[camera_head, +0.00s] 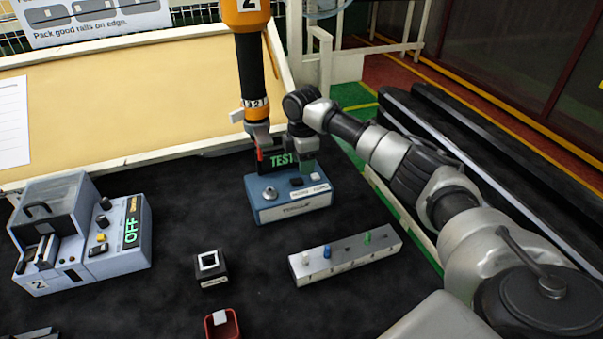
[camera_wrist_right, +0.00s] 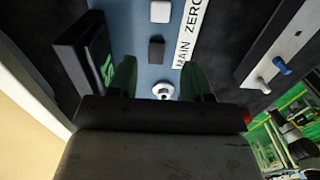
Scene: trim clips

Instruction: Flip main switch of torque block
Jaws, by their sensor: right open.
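The torque block (camera_head: 292,208) is a blue box on the black table, with a dark display (camera_head: 283,160) reading TEST in green behind its top. Its top carries a silver round part (camera_head: 269,193), a dark switch (camera_head: 296,182) and a pale switch. In the right wrist view, the dark switch (camera_wrist_right: 156,50) lies beside the word MAIN and the pale one (camera_wrist_right: 160,12) beside ZERO. My right gripper (camera_wrist_right: 159,76) is open and empty over the block, its green fingertips apart. The dark switch appears just beyond the fingertips; whether they touch anything is unclear. My left gripper is out of view.
An orange and black tool (camera_head: 250,60) hangs behind the block. A grey strip with coloured pegs (camera_head: 346,257) lies in front. A device reading OFF (camera_head: 125,240) stands left. A small black box (camera_head: 210,270) and red bin (camera_head: 221,325) stand nearby.

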